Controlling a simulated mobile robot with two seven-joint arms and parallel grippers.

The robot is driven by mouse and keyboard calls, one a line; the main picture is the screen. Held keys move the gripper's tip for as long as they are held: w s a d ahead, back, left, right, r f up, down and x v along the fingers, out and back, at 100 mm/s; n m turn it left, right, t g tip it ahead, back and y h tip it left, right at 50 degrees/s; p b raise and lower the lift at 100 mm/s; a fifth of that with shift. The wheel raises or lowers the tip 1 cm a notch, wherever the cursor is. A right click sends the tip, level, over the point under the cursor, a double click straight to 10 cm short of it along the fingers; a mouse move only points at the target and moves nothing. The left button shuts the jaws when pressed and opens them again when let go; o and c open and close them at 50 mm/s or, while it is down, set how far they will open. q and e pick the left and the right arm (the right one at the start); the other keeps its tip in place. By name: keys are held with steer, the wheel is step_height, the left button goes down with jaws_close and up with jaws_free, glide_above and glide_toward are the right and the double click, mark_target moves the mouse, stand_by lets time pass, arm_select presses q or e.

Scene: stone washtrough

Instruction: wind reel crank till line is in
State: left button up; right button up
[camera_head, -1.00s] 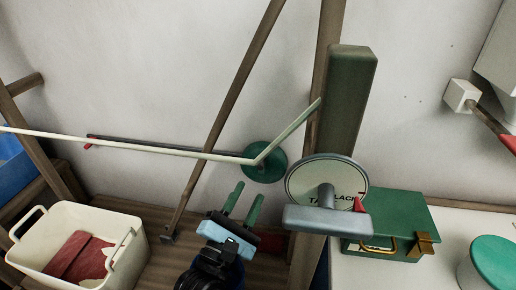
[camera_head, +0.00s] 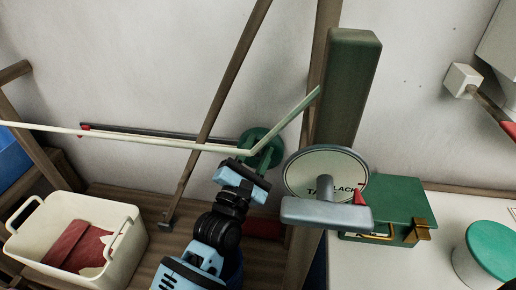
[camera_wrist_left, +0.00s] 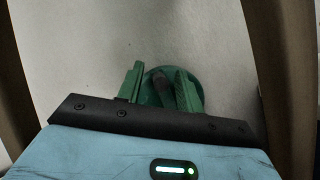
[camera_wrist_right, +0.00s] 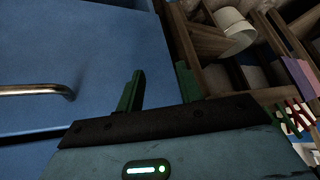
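A green round disc (camera_head: 262,146) sits low by the wall, left of the green post (camera_head: 350,85). It also shows in the left wrist view (camera_wrist_left: 181,84), with a grey knob-like part (camera_wrist_left: 161,84) in front of it. A pale line (camera_head: 120,135) runs from the left to a bend by the disc, then slants up toward the post. My left gripper (camera_head: 259,158) is open at the disc; its fingers (camera_wrist_left: 158,88) stand either side of the grey part, contact unclear. A round dial (camera_head: 305,172) reads "TA…LACK", with a red pointer (camera_head: 359,197). My right gripper (camera_wrist_right: 160,85) is open and empty.
A grey T-shaped part (camera_head: 326,210) covers the dial's lower middle. A green box (camera_head: 400,205) and green-lidded tub (camera_head: 492,262) stand right. A cream bin (camera_head: 125,240) with red cloth is left. My right gripper is beside a blue panel (camera_wrist_right: 70,60) with a metal handle.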

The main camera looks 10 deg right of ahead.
arm_select(q)
steer(key=shift+w+d+r, duration=0.1)
steer(key=shift+w+d, duration=0.1)
steer(key=shift+w, duration=0.05)
jaws_close()
steer(key=shift+s+d+f+m+g+p, duration=0.2)
steer(key=shift+d+m+g+p, duration=0.3)
steer(key=shift+m, duration=0.85)
steer(key=shift+s+d+f+m+g+p, duration=0.25)
steer(key=shift+m+g+p, duration=0.35)
steer(key=shift+m, duration=0.8)
steer(key=shift+s+d+f+m+g+p, duration=0.15)
steer(key=shift+d+m+g+p, duration=0.35)
steer(key=shift+m, duration=0.85)
steer(key=shift+f, duration=0.1)
